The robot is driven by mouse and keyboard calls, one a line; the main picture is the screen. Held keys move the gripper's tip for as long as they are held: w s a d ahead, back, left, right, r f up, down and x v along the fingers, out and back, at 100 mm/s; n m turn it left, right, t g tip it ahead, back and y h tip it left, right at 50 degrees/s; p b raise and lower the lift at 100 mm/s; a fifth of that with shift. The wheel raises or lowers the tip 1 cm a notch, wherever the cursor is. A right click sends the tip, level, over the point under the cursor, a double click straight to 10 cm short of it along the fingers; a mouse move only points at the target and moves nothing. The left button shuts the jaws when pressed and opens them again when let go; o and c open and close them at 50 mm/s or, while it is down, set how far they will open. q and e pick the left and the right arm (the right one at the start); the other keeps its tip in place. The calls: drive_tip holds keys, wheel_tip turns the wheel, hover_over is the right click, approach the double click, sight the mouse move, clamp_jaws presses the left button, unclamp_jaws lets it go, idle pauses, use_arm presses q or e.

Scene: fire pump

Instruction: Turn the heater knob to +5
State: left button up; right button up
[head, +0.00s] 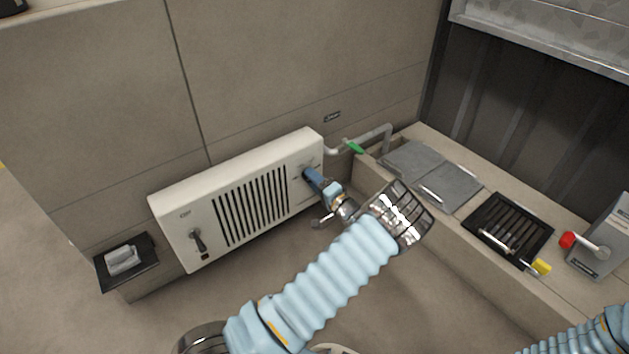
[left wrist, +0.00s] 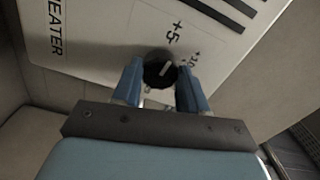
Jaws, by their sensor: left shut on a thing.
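The white heater panel (head: 250,205) with a slotted grille is on the low wall. In the left wrist view, the black round heater knob (left wrist: 156,72) carries a white pointer line that slants up and to the right. A printed "+5" (left wrist: 174,31) is above the knob, and smaller marks to its right are hard to read. My left gripper (head: 310,177) is at the panel's right end, its blue fingers on both sides of the knob and shut on it. The fingers hide the knob in the head view. My right gripper is out of view.
A black lever (head: 198,241) is at the panel's left end. A grey pipe with a green handle (head: 354,146) runs beside its right end. The ledge at right holds grey plates (head: 448,187), a black grate (head: 510,228) and a grey box (head: 604,245) with a red knob.

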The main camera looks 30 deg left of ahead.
use_arm(q)
drive_tip(key=shift+d+f+n, duration=0.1)
drive_tip(key=shift+n, duration=0.4)
drive_tip(key=o, duration=1.1)
drive_tip(key=shift+c, duration=0.2)
drive_tip(key=p+v, duration=0.2)
drive_tip(key=v, duration=1.1)
drive_tip(key=shift+s+d, duration=0.2)
drive_tip(key=shift+d, duration=0.15)
